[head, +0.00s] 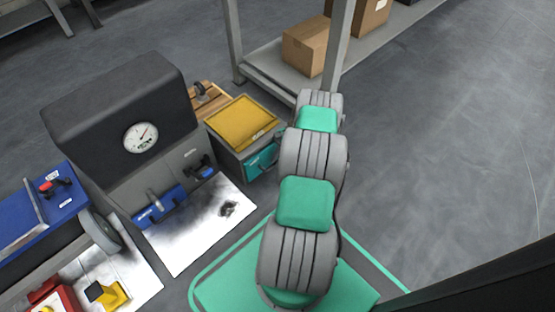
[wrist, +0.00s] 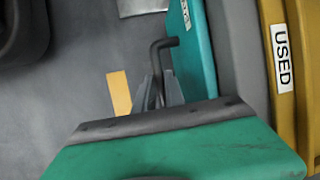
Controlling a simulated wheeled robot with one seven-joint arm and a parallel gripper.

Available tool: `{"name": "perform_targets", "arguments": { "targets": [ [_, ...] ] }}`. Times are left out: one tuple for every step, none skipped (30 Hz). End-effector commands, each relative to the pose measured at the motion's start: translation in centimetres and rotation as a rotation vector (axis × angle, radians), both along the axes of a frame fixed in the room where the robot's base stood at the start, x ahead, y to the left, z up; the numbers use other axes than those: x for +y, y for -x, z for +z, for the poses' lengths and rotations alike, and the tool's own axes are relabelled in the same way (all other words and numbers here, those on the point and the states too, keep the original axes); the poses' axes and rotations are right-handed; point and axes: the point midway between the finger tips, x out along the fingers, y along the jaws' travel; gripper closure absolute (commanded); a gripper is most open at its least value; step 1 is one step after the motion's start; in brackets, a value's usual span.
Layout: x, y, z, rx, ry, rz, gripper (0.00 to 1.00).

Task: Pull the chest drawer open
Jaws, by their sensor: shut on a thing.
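The chest is a grey box (head: 226,146) with a yellow top (head: 241,121). Its teal drawer front (head: 262,162) faces my arm in the head view. In the wrist view the teal drawer front (wrist: 193,48) stands beside the grey chest body (wrist: 240,60), with no clear gap seen between them. A dark bent handle (wrist: 160,52) sticks out from the drawer front. My gripper (wrist: 160,92) is shut on this handle. In the head view my arm hides the gripper.
A yellow edge with a "USED" label (wrist: 283,57) shows in the wrist view. A black machine with a dial (head: 140,137) stands left of the chest. A shelf with cardboard boxes (head: 306,46) is behind. The floor at right is clear.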

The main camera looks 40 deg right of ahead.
Motion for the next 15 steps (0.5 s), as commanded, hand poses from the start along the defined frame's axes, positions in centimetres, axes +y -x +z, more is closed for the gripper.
{"name": "perform_targets", "arguments": {
  "targets": [
    [0.0,0.0,0.0,0.0,0.0,0.0,0.93],
    [0.0,0.0,0.0,0.0,0.0,0.0,0.96],
    [0.0,0.0,0.0,0.0,0.0,0.0,0.99],
    [0.01,0.0,0.0,0.0,0.0,0.0,1.0],
    [0.0,0.0,0.0,0.0,0.0,0.0,1.0],
    [0.01,0.0,0.0,0.0,0.0,0.0,1.0],
    [0.01,0.0,0.0,0.0,0.0,0.0,1.0],
    [0.01,0.0,0.0,0.0,0.0,0.0,1.0],
    [0.01,0.0,0.0,0.0,0.0,0.0,1.0],
    [0.01,0.0,0.0,0.0,0.0,0.0,1.0],
    [0.01,0.0,0.0,0.0,0.0,0.0,1.0],
    [0.01,0.0,0.0,0.0,0.0,0.0,1.0],
    [0.01,0.0,0.0,0.0,0.0,0.0,1.0],
    [0.01,0.0,0.0,0.0,0.0,0.0,1.0],
    [0.01,0.0,0.0,0.0,0.0,0.0,1.0]
  ]
}}
